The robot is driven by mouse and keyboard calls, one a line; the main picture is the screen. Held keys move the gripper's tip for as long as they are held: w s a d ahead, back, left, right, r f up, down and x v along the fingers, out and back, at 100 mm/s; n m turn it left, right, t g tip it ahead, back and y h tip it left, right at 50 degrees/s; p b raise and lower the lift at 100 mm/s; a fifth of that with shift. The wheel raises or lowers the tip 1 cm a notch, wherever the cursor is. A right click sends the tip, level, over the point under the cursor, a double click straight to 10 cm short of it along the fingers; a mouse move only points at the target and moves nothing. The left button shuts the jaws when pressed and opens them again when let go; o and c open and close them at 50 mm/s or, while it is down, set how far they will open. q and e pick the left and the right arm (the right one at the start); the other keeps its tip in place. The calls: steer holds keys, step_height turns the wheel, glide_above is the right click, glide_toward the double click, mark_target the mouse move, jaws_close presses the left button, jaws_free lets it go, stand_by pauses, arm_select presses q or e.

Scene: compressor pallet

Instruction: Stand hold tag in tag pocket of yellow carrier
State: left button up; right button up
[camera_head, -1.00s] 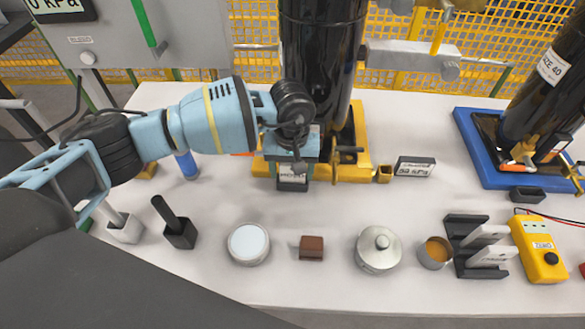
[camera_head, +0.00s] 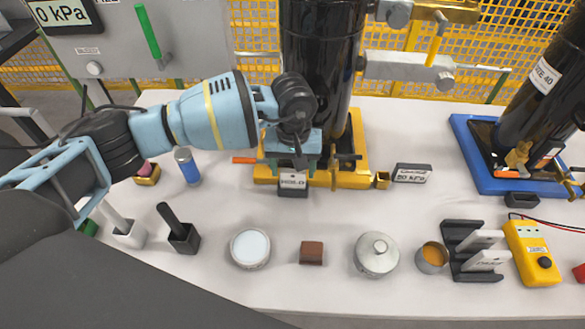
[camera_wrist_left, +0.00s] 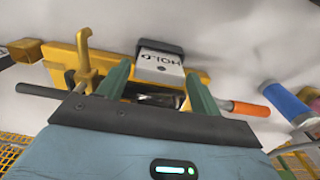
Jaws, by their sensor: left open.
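The white hold tag (camera_head: 292,180), lettered HOLD, stands in a small black tag pocket (camera_head: 293,193) at the front edge of the yellow carrier (camera_head: 347,180). In the left wrist view the tag (camera_wrist_left: 161,67) has its lower end in the black pocket (camera_wrist_left: 163,47), beside the carrier's yellow edge (camera_wrist_left: 63,50). My left gripper (camera_head: 291,167) is open above and behind the tag. In the left wrist view its green fingers (camera_wrist_left: 160,82) are spread on either side of the tag's top, with gaps. My right gripper is out of view.
A black cylinder (camera_head: 320,80) stands on the carrier close behind my left gripper. A brown block (camera_head: 312,252), round tins and a black rack (camera_head: 466,250) line the front.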

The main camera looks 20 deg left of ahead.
arm_select(q)
steer(key=shift+r+p, duration=0.7)
steer(key=shift+r, duration=1)
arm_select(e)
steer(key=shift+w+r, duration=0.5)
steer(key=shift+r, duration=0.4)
